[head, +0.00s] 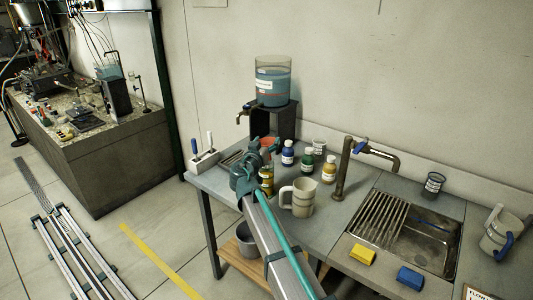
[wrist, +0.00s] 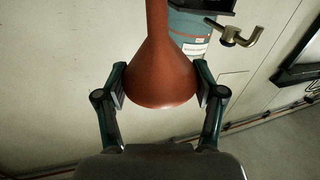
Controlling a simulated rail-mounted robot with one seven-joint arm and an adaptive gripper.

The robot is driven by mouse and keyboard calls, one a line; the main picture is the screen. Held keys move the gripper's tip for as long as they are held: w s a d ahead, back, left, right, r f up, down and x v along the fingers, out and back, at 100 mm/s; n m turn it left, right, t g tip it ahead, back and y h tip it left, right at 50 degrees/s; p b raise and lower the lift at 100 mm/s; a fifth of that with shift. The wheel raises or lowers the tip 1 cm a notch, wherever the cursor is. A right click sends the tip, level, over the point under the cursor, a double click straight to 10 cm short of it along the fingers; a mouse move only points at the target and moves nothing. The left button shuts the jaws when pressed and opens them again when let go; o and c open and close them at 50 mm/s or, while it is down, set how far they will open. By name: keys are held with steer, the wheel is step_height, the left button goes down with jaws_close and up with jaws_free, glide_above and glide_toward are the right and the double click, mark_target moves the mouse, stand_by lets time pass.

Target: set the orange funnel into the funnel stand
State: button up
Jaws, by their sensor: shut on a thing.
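The orange funnel (wrist: 160,75) fills the middle of the wrist view, its wide rim towards my gripper and its narrow stem running out of the top edge. My gripper (wrist: 160,86) is shut on the funnel, one finger on each side of the cone near the rim. In the head view, a small part of the orange funnel (head: 268,142) shows above the table by my gripper (head: 264,150); the rest is hidden by the gripper. I cannot make out the funnel stand in either view; my arm may cover it.
A water tank (head: 273,82) with a tap stands on a black support (head: 284,121) behind my gripper. Several bottles, including a blue-labelled one (head: 288,154), and a beige jug (head: 299,198) stand close to its right. A sink (head: 420,238) and tall faucet (head: 343,170) are farther right.

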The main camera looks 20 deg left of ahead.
steer(key=shift+f, duration=1.25)
step_height(320, 180, down, 3)
steer(key=shift+r+b, duration=0.2)
steer(key=shift+b, duration=0.2)
steer(key=shift+f, duration=0.1)
steer(key=o, duration=0.9)
steer(key=shift+o, duration=0.2)
steer(key=shift+p, duration=1.2)
